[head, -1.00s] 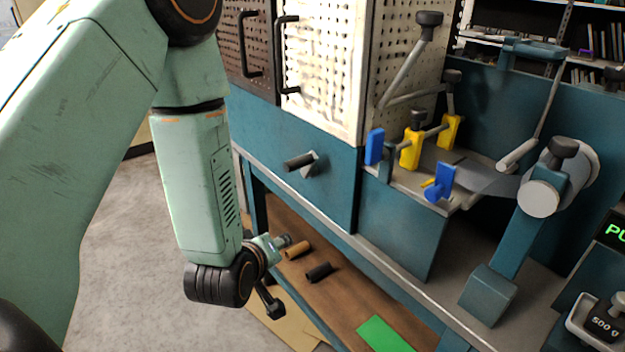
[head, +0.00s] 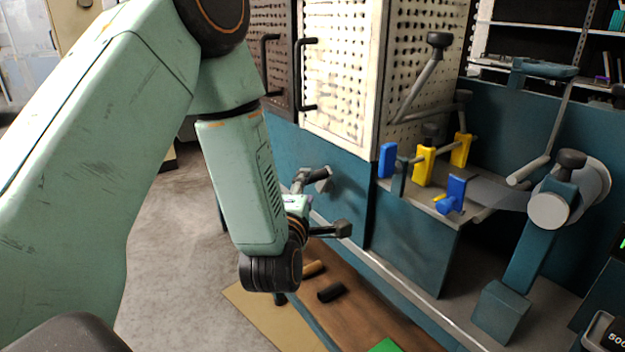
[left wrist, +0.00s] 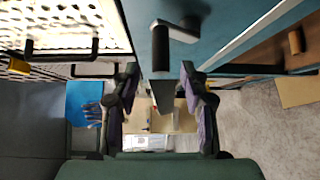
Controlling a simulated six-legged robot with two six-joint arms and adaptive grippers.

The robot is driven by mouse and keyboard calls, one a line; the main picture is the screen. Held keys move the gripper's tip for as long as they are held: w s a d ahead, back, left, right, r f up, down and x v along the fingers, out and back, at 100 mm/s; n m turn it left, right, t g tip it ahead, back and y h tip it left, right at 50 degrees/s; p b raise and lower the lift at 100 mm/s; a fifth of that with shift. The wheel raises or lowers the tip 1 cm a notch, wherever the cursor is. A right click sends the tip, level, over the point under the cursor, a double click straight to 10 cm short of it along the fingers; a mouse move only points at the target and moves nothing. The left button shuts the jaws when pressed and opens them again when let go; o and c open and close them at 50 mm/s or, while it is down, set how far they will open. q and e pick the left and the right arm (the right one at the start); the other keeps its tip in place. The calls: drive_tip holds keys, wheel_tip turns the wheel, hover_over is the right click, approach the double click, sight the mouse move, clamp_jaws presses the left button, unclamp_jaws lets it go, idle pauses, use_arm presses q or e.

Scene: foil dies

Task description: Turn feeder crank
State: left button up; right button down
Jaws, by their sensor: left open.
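The feeder crank (head: 322,180) sits on the teal front panel below the pegboard doors, partly hidden by my left gripper in the head view. In the left wrist view its black grip (left wrist: 160,50) and grey arm (left wrist: 182,32) show at top centre. My left gripper (head: 322,206) is open and empty, close in front of the crank. In the left wrist view the black grip lies between the lines of the two fingers (left wrist: 159,78), around their tips. I cannot tell whether they touch it. My right gripper is not in view.
Black door handles (head: 306,75) stand out above the crank. Blue and yellow clamps (head: 423,166) and a roller stand (head: 530,235) are to the right. A steel edge (head: 395,276) runs below. Dark and tan cylinders (head: 330,292) lie on the lower brown shelf.

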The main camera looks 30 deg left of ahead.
sight(310, 180)
use_arm(q)
drive_tip(key=x, duration=0.5)
drive_tip(key=shift+w+f+b, duration=0.1)
drive_tip(key=shift+b, duration=0.2)
drive_tip(key=shift+w+a, duration=0.1)
drive_tip(key=shift+w, duration=0.2)
clamp_jaws()
